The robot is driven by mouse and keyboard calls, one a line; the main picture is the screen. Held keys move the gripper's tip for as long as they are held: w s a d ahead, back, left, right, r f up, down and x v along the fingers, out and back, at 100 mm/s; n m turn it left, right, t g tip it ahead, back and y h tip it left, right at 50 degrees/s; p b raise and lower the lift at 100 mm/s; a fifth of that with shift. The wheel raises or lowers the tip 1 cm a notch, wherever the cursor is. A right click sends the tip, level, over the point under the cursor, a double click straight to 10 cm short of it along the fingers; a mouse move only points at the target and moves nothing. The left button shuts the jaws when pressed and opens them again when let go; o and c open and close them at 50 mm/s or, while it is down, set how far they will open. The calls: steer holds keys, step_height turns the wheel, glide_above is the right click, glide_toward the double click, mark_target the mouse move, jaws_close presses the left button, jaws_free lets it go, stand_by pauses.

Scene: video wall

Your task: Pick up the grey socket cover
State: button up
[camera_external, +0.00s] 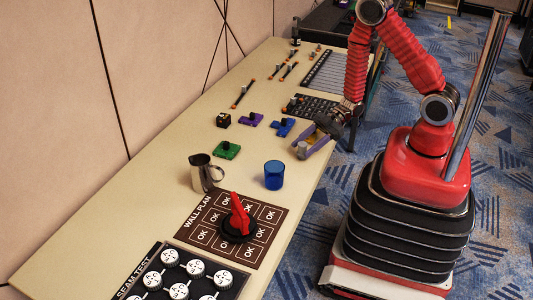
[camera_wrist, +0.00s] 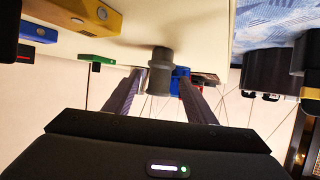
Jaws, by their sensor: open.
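A dark grey, rounded piece with a wider collar, which looks like the grey socket cover (camera_wrist: 160,75), shows in the wrist view. It stands between the two fingers of my gripper (camera_wrist: 161,86), with a gap on each side. The wrist picture appears upside down, with the cream table at its top. In the external view my gripper (camera_external: 309,142) is low over the table's right edge, its jaws apart. I cannot make out the cover clearly there; the gripper may hide it.
A blue piece (camera_external: 283,127), a purple piece (camera_external: 250,120) and a green piece (camera_external: 227,150) lie left of my gripper. A blue cup (camera_external: 274,175) and a metal jug (camera_external: 204,173) stand nearer the camera. A red handle (camera_external: 239,214) sits on the wall plan board (camera_external: 270,213).

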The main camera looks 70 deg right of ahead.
mark_target(299, 151)
steer(key=shift+x, duration=2.6)
steer(key=shift+d, duration=0.1)
steer(key=shift+c, duration=0.4)
steer(key=c, duration=1)
